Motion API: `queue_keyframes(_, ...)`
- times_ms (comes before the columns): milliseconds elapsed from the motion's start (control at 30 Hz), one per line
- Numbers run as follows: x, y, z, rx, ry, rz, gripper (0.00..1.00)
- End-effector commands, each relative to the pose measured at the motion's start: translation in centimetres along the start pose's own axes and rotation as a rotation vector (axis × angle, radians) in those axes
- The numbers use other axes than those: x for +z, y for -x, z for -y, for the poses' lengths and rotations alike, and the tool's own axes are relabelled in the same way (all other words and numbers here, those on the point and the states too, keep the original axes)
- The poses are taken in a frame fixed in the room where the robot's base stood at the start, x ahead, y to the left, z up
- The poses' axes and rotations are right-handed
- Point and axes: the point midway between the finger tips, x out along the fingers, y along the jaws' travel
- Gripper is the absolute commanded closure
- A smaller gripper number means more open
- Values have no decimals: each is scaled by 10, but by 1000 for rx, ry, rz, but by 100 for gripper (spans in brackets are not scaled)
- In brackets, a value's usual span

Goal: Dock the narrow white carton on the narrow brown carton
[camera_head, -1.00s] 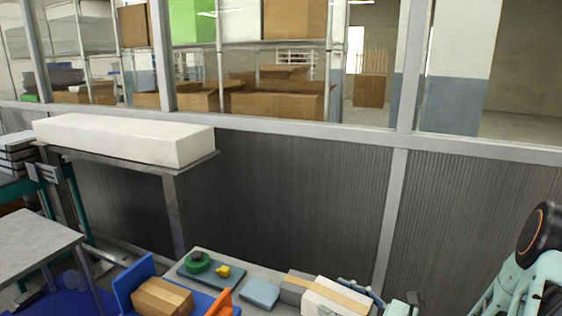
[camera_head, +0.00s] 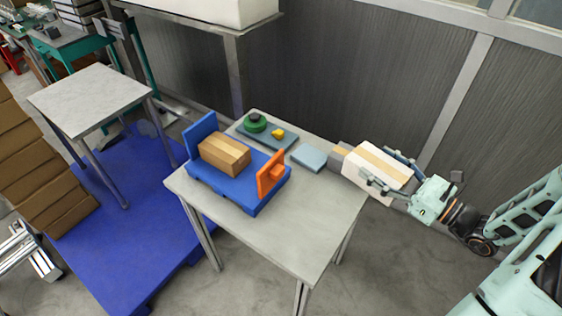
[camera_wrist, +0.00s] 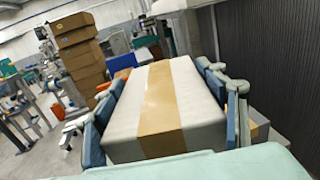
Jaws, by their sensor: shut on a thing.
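The narrow white carton (camera_head: 379,166), with a tan tape band along its top, is between the fingers of my gripper (camera_head: 388,172) at the right end of the table. In the wrist view the white carton (camera_wrist: 183,98) fills the middle, with a finger pad pressed on each side. The narrow brown carton (camera_head: 224,154) lies in a blue cradle (camera_head: 236,190) with a tall blue end wall at its left and an orange part (camera_head: 270,172) at its right. The white carton is apart from the brown one, to its right.
The grey table (camera_head: 265,236) also bears a flat blue-grey block (camera_head: 309,157) and a dark tray with a green round piece (camera_head: 256,122) and a yellow piece (camera_head: 278,134). A grey block (camera_head: 338,156) sits beside the white carton. The table's front is clear.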

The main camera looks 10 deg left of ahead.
Motion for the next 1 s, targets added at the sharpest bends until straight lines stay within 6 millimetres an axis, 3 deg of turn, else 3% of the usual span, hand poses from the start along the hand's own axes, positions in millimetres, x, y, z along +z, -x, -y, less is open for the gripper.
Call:
queue_keyframes(600, -31, -28, -127, 169, 2, 5, 70)
queue_keyframes(800, -36, -29, -153, 200, 1, 0, 70)
queue_keyframes(1000, -42, -40, -154, 212, 0, -1, 70)
